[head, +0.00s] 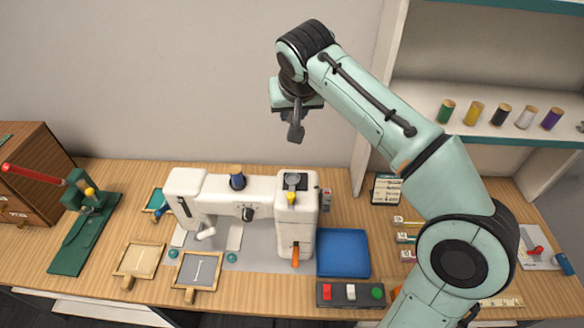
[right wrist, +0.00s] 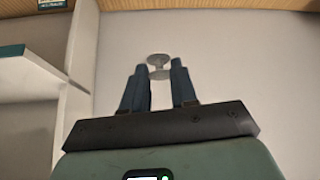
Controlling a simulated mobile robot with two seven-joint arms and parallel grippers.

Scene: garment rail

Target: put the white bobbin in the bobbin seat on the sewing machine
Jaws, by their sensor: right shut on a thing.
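My right gripper (head: 296,132) is raised in front of the wall, above and behind the sewing machine. In the right wrist view its fingers (right wrist: 159,78) are shut on the white bobbin (right wrist: 158,58), a pale flanged piece at the fingertips. I cannot make the bobbin out in the head view. The white sewing machine (head: 265,187) stands at the middle of the table. A dark plate (head: 294,181) and a yellow part are on top of its right end. I cannot tell for sure which part is the bobbin seat. My left gripper is not in view.
Thread spools stand on a shelf (head: 530,130) at right. A green stand (head: 85,235) is at left.

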